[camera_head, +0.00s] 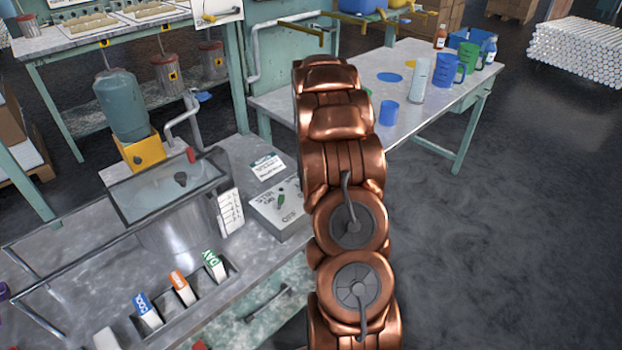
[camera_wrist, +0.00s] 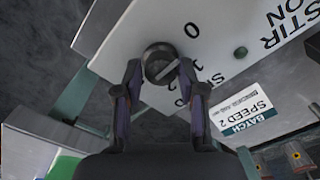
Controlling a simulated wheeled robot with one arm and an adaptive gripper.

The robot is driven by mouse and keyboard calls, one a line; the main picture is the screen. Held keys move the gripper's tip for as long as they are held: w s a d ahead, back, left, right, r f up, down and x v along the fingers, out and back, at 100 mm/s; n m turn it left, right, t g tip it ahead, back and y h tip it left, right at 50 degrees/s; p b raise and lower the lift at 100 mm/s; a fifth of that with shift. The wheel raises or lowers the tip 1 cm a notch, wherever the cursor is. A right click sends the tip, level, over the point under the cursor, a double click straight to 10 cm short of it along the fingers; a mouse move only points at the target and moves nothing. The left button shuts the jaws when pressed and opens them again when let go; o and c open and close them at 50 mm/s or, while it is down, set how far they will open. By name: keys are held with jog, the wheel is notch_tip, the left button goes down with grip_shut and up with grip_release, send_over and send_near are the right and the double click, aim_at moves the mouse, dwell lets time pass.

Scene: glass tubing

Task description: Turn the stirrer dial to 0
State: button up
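The stirrer dial (camera_wrist: 160,62) is a dark round knob with a lighter bar across it, on a pale panel in the wrist view. The numerals 0, 1 and a partly hidden 2 run down its right side. The bar slants from lower left to upper right, its right end near the 1. My gripper (camera_wrist: 160,72) has its two fingers apart, one on each side of the dial; I cannot tell whether they touch it. In the head view, the grey stirrer control box (camera_head: 268,207) is partly behind my arm, which hides the dial and gripper.
A dark round button (camera_wrist: 240,52) sits beside the STIR ON lettering. A card reading BATCH SPEED 2 (camera_wrist: 247,112) lies near the panel. In the head view, a glass-topped tank (camera_head: 165,185) stands left of the box. A bench with blue containers (camera_head: 389,113) is behind.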

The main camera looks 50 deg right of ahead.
jog(key=o, duration=0.3)
notch_tip(320, 180, up, 12)
dwell(0.7)
dwell(0.3)
